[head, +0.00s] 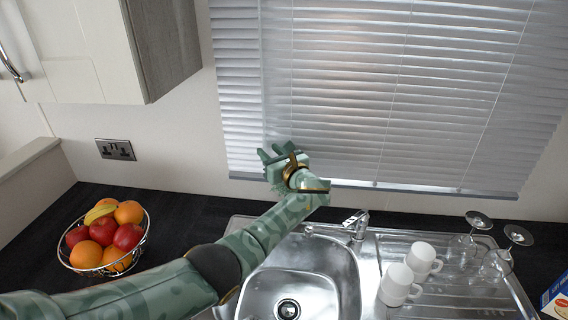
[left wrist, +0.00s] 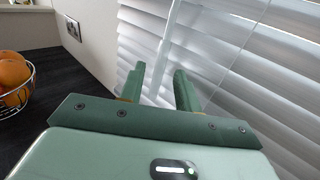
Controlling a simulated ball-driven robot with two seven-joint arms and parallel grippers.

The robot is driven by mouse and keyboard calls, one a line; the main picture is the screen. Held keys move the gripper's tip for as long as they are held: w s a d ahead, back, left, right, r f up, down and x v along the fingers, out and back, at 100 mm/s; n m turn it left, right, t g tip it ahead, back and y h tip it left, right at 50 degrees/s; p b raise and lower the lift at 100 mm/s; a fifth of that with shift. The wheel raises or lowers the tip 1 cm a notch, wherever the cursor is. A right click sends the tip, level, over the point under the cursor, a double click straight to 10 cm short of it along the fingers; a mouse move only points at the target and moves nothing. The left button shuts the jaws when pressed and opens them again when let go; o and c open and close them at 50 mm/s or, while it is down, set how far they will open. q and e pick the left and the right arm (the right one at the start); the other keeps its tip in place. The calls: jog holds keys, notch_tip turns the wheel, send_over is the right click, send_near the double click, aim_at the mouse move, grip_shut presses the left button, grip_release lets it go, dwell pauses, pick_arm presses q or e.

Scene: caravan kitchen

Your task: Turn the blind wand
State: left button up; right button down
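The window blind (head: 400,90) has closed white slats and hangs behind the sink. The blind wand (left wrist: 167,45) is a thin pale rod hanging in front of the slats in the left wrist view. In the head view I cannot clearly pick it out from the blind. My left gripper (head: 270,154) is raised at the blind's lower left part. In the left wrist view its two green fingers (left wrist: 160,82) are apart, and the wand runs down between them with gaps showing on both sides. My right gripper is in neither view.
A steel sink (head: 310,265) with a tap (head: 356,222) lies below my left arm. White mugs (head: 424,258) and upturned glasses (head: 465,245) stand on the drainer. A wire fruit bowl (head: 105,240) is at left. A wall cupboard (head: 120,50) hangs upper left.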

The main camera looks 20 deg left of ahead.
pick_arm(q)
jog(key=v, duration=1.5)
jog(key=shift+s+d, duration=0.1)
jog(key=shift+d, duration=0.05)
